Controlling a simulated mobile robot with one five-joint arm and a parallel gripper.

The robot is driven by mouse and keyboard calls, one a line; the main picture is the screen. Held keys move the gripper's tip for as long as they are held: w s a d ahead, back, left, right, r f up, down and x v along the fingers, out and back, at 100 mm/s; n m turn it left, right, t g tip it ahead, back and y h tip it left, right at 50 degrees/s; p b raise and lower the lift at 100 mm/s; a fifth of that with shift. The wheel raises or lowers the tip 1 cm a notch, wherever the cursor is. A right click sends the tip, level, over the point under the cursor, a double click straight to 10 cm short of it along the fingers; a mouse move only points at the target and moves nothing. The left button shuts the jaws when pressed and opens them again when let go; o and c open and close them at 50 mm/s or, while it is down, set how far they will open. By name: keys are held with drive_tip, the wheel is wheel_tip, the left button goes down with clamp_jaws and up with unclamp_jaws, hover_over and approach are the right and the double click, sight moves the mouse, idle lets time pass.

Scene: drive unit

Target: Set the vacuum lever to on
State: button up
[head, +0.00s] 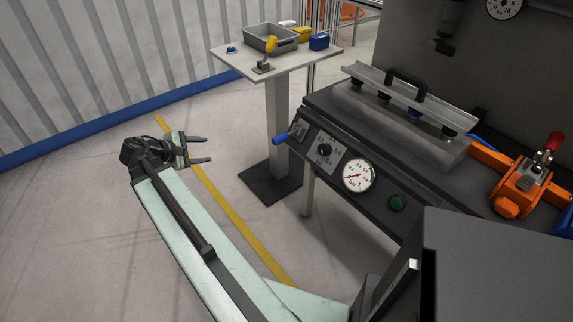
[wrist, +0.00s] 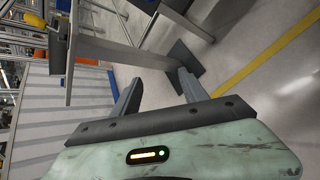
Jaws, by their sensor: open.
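A lever with a blue grip (head: 281,137) sticks out to the left from the left end of the sloped control panel (head: 338,207); I take it as the vacuum lever. Its label is too small to read. My gripper (head: 208,149) is to the left of this lever, apart from it, over the floor. Its two fingers point right and are spread, with nothing between them. In the wrist view my gripper (wrist: 158,88) is also open and empty. I cannot make out the lever in the wrist view.
The panel carries a black knob (head: 323,150), a round gauge (head: 359,175) and a green button (head: 397,203). An orange clamp (head: 520,185) is right. Floor around my gripper is clear.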

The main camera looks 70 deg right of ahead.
drive_tip(key=s+d+f+n+g+h+b, duration=0.1)
drive_tip(key=s+d+f+g+h+b, duration=0.2)
drive_tip(key=s+d+f+b, duration=0.45)
drive_tip(key=n+g+h+b, duration=0.2)
drive_tip(key=n+g+b, duration=0.1)
drive_tip(key=b, duration=0.5)
approach(286, 135)
drive_tip(key=d+f, duration=0.2)
drive_tip(key=d, duration=0.1)
drive_tip(key=shift+s+d+r, duration=0.25)
drive_tip(key=shift+s+d, duration=0.05)
drive_tip(key=shift+s, duration=0.1)
drive_tip(key=x, duration=0.7)
drive_tip(key=shift+s+d, duration=0.15)
drive_tip(key=shift+d, duration=0.05)
clamp_jaws()
